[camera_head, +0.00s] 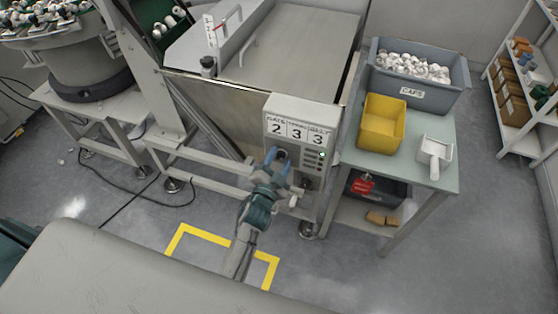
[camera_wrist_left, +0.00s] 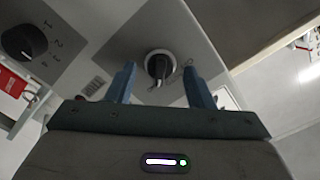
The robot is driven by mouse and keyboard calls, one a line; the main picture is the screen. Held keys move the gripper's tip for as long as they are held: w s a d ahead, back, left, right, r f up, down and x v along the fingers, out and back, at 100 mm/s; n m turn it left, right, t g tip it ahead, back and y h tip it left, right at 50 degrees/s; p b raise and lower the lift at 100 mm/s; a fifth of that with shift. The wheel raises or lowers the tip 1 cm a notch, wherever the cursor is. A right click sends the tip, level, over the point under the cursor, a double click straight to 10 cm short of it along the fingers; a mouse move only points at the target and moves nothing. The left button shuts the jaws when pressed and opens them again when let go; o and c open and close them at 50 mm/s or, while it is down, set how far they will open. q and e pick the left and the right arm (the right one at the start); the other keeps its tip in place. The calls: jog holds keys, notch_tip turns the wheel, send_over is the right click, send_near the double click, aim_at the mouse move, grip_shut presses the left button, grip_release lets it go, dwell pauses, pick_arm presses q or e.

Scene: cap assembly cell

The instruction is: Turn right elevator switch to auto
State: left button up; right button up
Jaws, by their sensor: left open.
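A grey control box (camera_head: 301,112) with a display reading 2 3 3 is fixed to the front of the machine. My left gripper (camera_head: 279,157) is open in front of its lower part and hides some of it. In the left wrist view, a black rotary switch (camera_wrist_left: 158,66) with a pale ring sits between the two blue fingers of my left gripper (camera_wrist_left: 162,86), with gaps at both sides. Its markings are too small to read, and I cannot tell which elevator it serves. My right gripper is not in view.
A numbered black dial (camera_wrist_left: 24,41) and a red tag (camera_wrist_left: 13,82) lie left of the switch in the wrist view. A side table (camera_head: 405,165) right of the box holds a grey caps bin (camera_head: 455,98), a yellow bin (camera_head: 381,125) and a white scoop (camera_head: 435,150).

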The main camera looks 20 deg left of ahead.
pick_arm(q)
jog(key=c, duration=0.8)
jog(key=shift+c, duration=0.9)
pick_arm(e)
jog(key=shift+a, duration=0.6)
